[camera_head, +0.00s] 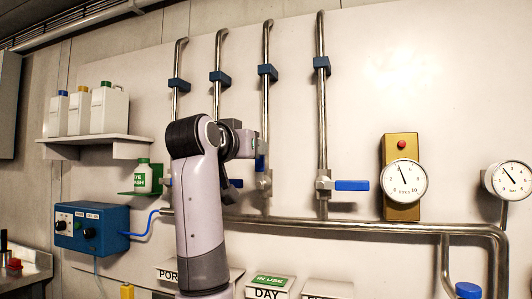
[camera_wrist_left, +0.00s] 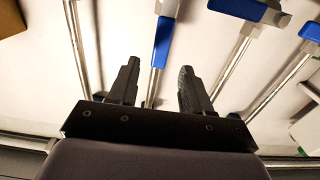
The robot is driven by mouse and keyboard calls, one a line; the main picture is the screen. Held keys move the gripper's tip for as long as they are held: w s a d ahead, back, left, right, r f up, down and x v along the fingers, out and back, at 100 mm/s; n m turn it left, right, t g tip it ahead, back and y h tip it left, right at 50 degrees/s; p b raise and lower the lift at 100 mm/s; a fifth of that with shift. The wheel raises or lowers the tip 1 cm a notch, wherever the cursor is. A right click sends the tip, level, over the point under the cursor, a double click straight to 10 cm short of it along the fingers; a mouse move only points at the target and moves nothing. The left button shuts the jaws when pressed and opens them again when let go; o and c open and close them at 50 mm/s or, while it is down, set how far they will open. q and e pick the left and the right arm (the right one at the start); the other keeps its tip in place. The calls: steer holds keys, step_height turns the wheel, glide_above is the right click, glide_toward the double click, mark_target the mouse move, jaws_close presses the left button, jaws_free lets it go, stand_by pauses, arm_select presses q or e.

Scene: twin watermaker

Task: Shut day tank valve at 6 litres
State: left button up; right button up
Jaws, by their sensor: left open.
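My left arm rises in the middle of the head view, with its gripper (camera_head: 250,143) at the third pipe, beside an upright blue valve handle (camera_head: 261,163). In the left wrist view the gripper (camera_wrist_left: 158,68) is open. A blue handle (camera_wrist_left: 162,42) lies just beyond and between the fingertips, with no clear contact. The valve on the right pipe has its blue handle (camera_head: 352,185) level. The round litres gauge (camera_head: 404,181) has its needle a little left of straight up; its exact reading is too small to tell. A box marked DAY (camera_head: 268,293) stands below, with a green IN USE sign (camera_head: 270,281).
A bar gauge (camera_head: 511,181) is at the right. A blue control box (camera_head: 91,228) and a shelf (camera_head: 95,140) with white jugs are at the left. A long horizontal pipe (camera_head: 380,227) crosses the wall below the valves. My arm hides part of the second pipe.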

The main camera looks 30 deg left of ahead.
mark_target(260, 171)
arm_select(q)
steer(key=shift+p+x, duration=0.95)
steer(key=shift+x, duration=2.45)
steer(key=shift+r, duration=0.1)
steer(key=shift+d, duration=0.1)
jaws_close()
